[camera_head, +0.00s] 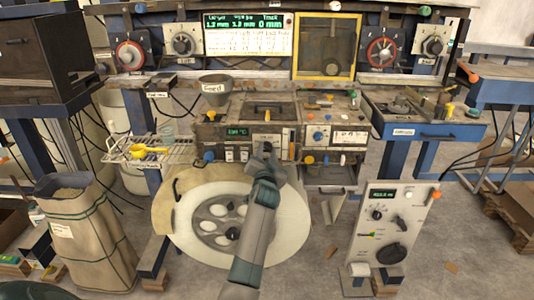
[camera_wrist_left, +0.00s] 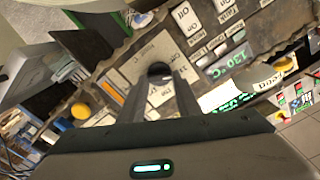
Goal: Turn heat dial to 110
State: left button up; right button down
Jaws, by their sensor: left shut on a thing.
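The heat dial (camera_wrist_left: 158,70) is a small dark round knob on a pale labelled plate, between my left fingertips in the left wrist view. My left gripper (camera_wrist_left: 158,82) is shut on it; it also shows in the head view (camera_head: 265,155), reaching the middle of the machine's front panel. There the hand covers most of the dial, so its pointer cannot be read. A green temperature display (camera_head: 237,132) is just left of the hand; it also shows in the left wrist view (camera_wrist_left: 231,60), but its digits are too blurred to be sure of. My right gripper is not in view.
A large pale reel (camera_head: 290,222) stands below the panel, under my left arm. A grey funnel (camera_head: 215,89) sits on top at the left. A wire rack with a yellow scoop (camera_head: 146,150) is at the left. A grey control box (camera_head: 388,225) stands at the right.

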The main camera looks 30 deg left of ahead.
pick_arm(q)
jog(key=shift+f, duration=0.1)
jog(key=o, duration=1.1)
jog(key=shift+c, duration=0.2)
jog(key=shift+v, duration=0.85)
jog(key=b+v, duration=0.2)
jog(key=v, duration=1.3)
jog(key=shift+s+d, duration=0.25)
jog(key=shift+d, duration=0.05)
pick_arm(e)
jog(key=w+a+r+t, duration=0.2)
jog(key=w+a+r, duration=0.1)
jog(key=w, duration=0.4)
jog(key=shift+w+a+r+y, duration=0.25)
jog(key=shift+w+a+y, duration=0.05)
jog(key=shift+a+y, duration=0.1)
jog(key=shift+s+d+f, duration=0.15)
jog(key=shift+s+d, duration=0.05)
